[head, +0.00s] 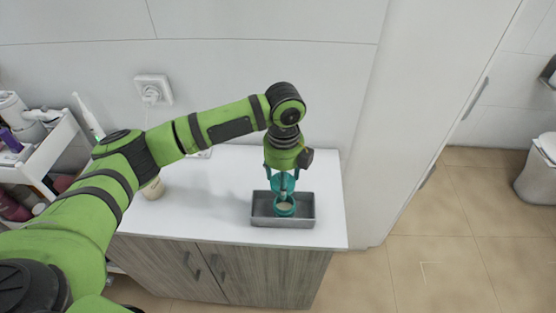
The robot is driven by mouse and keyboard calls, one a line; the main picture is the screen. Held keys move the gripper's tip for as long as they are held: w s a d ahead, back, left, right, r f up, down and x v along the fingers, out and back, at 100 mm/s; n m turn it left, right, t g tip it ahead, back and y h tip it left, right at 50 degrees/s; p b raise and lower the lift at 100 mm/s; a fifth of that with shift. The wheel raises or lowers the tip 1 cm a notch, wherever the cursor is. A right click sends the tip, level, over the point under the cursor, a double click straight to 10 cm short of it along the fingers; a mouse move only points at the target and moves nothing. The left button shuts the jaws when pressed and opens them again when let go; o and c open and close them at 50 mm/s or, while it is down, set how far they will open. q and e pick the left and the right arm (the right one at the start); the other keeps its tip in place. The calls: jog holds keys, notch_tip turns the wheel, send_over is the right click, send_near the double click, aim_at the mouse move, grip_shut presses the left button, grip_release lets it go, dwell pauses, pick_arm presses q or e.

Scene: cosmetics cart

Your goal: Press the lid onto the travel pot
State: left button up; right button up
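A small round pot (286,207) with a pale beige top and a teal rim is in the grey tray (312,213) on the white counter. I take it for the travel pot; whether the beige face is its lid or its contents is too small to tell. My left gripper (285,196), teal, points down from above, its fingertips right at the pot. The fingers overlap the pot's rim in the picture, so I cannot tell whether they grip something. No separate lid shows clearly. My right gripper is out of view.
A beige jar (154,188) stands on the counter at the left, partly behind my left arm. A white cart (50,150) with bottles is at the far left. The counter (215,205) is clear between jar and tray. A wall and a tall white cabinet (420,110) bound it.

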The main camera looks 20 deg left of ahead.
pick_arm(q)
jog(key=shift+d+r+m, duration=0.1)
jog(key=shift+d+m, duration=0.15)
jog(key=shift+m, duration=0.65)
notch_tip(320, 180, down, 5)
jog(key=b, duration=0.5)
jog(key=shift+s+r, duration=0.1)
jog(key=shift+f, duration=0.85)
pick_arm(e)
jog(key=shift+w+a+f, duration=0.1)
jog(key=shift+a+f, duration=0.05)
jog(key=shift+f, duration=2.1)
pick_arm(q)
jog(key=shift+p, duration=0.75)
jog(key=shift+c, duration=0.3)
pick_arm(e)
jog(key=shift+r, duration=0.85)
pick_arm(q)
jog(key=shift+f+p, duration=0.15)
jog(key=shift+p, duration=0.25)
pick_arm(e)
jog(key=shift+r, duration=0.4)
pick_arm(q)
jog(key=shift+p, duration=0.4)
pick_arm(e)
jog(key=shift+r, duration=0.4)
